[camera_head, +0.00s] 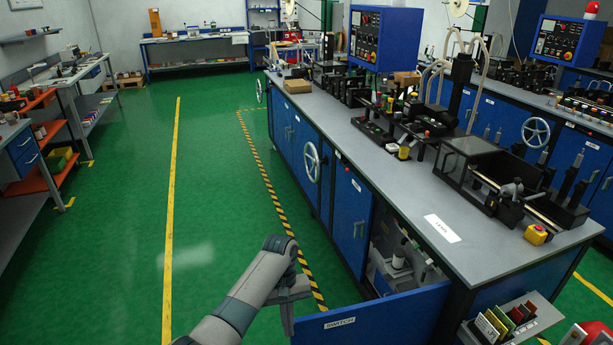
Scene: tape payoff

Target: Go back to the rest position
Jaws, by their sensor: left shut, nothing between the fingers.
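My left arm comes in from the bottom and bends over at the wrist. My left gripper (287,318) points down, shut and empty, above the green floor. It shows close to the left end of an open blue cabinet door (385,311) with a white label. I cannot tell whether it touches the door. My right gripper is not in view.
The long blue workbench (448,237) with machine parts fills the right side, its front cabinet (397,262) open. A striped yellow-black floor line (272,188) runs beside it. The green aisle (130,230) is clear. Side tables (22,190) stand at the left.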

